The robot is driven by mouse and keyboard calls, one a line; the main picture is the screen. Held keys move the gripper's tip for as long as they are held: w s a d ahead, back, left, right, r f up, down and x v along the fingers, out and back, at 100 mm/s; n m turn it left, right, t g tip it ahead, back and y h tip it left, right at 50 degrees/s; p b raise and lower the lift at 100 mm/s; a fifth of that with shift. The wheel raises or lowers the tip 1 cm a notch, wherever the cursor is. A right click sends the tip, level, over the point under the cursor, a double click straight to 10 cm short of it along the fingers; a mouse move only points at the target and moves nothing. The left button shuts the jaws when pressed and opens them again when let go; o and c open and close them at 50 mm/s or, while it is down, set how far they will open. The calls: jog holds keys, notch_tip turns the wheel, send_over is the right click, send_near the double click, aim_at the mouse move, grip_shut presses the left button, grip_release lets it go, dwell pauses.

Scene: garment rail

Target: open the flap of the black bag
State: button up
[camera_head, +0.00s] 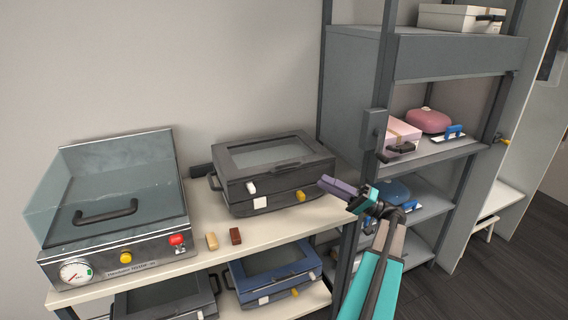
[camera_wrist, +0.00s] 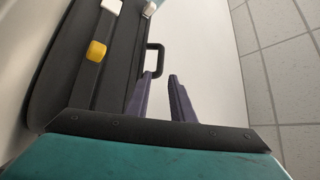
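The black bag (camera_head: 270,182) is a boxy black case with a grey panel in its top, on the upper shelf of the bench in the head view. Its flap (camera_head: 272,155) lies flat and closed. White and yellow tabs sit on its front, and a handle (camera_head: 213,181) shows on its left. My gripper (camera_head: 322,186) is just right of the bag's front corner. In the wrist view my gripper (camera_wrist: 162,78) has its two purple fingers apart with nothing between them. A black case (camera_wrist: 105,60) with a loop handle (camera_wrist: 157,58) is just beyond the fingertips.
A clear-lidded machine (camera_head: 115,210) with a gauge stands left of the bag. Two small blocks (camera_head: 223,239) lie in front. A blue case (camera_head: 275,270) and another dark case (camera_head: 165,300) are on the shelf below. A grey rack (camera_head: 420,58) with boxes stands close on the right.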

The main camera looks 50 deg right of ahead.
aim_at(290, 164)
jog(key=shift+w, duration=0.15)
jog(key=p+x, duration=0.4)
jog(key=x, duration=0.9)
jog(key=shift+w+a+r, duration=0.1)
jog(key=shift+w+a, duration=0.1)
jog(key=shift+a, duration=0.05)
grip_shut()
